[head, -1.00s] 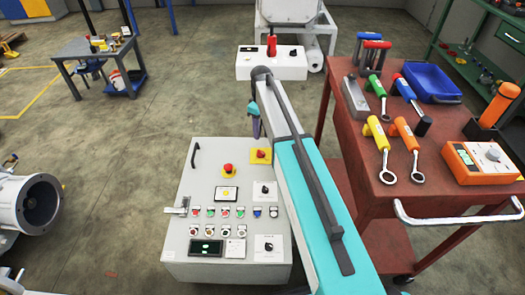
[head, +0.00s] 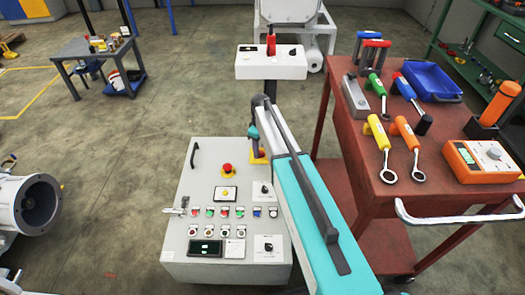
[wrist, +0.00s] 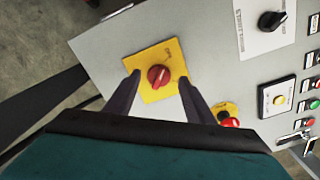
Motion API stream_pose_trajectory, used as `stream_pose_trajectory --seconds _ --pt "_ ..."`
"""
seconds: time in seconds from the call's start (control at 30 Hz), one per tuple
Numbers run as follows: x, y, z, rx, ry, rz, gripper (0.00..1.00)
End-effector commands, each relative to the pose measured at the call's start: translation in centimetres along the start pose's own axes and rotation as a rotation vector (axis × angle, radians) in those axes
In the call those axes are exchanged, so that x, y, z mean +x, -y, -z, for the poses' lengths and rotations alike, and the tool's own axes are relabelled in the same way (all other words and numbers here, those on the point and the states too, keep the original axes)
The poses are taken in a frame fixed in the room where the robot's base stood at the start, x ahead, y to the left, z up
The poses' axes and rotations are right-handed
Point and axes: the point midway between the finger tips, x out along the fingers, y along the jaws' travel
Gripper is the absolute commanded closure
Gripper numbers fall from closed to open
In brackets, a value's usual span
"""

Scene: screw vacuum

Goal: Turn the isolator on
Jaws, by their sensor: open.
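The isolator is a red rotary knob (wrist: 159,76) on a square yellow plate (wrist: 150,57) at the upper corner of the grey control panel (wrist: 105,45). In the wrist view my gripper (wrist: 158,82) is open, with one dark finger on each side of the knob. I cannot tell whether the fingers touch it or are still above it. Small lettering on the plate is too small to read. In the head view my gripper (head: 254,146) is at the panel's top right and hides most of the yellow plate.
A red emergency button (head: 227,169) sits left of the isolator, with a black rotary switch (head: 263,189) below it. Rows of coloured buttons fill the panel's lower part. A white box (head: 272,62) stands behind. A red tool cart (head: 350,183) stands close on the right.

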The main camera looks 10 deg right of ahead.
Motion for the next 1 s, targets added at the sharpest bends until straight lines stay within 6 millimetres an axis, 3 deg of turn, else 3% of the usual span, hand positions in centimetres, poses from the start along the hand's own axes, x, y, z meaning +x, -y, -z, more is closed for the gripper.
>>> stream_pose_trajectory --seconds 0.2,0.5,0.57,0.77,0.83,1.0 --pt "1.40 0.04 0.03 -0.001 0.001 0.001 0.51" --pt "1.54 0.07 0.06 -0.001 0.000 0.000 0.51" --pt "1.53 0.08 0.06 -0.001 0.000 0.000 0.58" --pt "1.53 0.13 0.09 -0.002 0.000 0.001 0.92" --pt "1.53 -0.65 -0.83 0.000 0.000 0.002 0.92" --pt "1.50 0.03 -0.01 0.003 0.003 -0.002 0.92"
